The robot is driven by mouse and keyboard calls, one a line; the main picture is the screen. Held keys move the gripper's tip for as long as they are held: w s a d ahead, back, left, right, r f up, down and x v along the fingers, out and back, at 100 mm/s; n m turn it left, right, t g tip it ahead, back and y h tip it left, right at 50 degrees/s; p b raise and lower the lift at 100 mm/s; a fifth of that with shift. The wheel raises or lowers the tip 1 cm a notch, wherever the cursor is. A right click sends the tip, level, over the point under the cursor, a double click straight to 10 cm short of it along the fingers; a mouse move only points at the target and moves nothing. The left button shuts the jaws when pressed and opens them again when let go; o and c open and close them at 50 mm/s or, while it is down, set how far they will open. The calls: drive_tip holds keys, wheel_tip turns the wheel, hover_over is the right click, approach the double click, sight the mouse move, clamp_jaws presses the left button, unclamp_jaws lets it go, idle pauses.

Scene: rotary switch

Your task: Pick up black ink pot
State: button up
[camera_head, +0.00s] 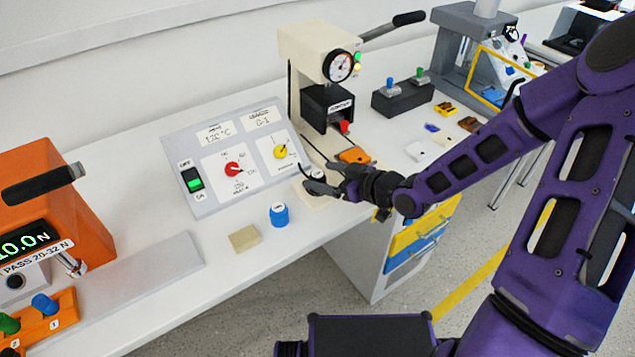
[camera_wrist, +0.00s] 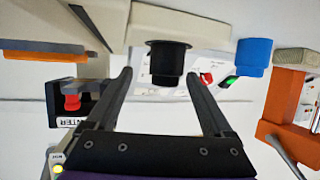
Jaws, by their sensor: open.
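The black ink pot (camera_wrist: 166,62) shows in the wrist view, which looks upside down, as a short dark cylinder with a wider rim. It lies ahead of my gripper (camera_wrist: 158,76), between the lines of its two spread fingers, with light space visible on both sides. My gripper is open and holds nothing. In the head view, my gripper (camera_head: 320,178) is low over the bench beside the switch panel, around the small dark pot (camera_head: 318,173). The fingers hide part of it, and I cannot tell whether they touch it.
A sloped switch panel (camera_head: 232,160) stands left of my gripper. A cream press (camera_head: 318,55) rises behind, with an orange piece (camera_head: 354,155) at its base. A blue pot (camera_head: 279,214) and a beige block (camera_head: 244,238) sit front left. The bench's front edge is close.

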sight(311, 176)
drive_tip(key=x, duration=0.2)
drive_tip(key=b+x, duration=0.1)
drive_tip(key=x, duration=0.1)
drive_tip(key=shift+s+a+f, duration=0.1)
drive_tip(key=shift+s+a, duration=0.1)
drive_tip(key=shift+s, duration=0.2)
drive_tip(key=shift+w+a+f, duration=0.15)
drive_tip(key=shift+w+a, duration=0.2)
clamp_jaws()
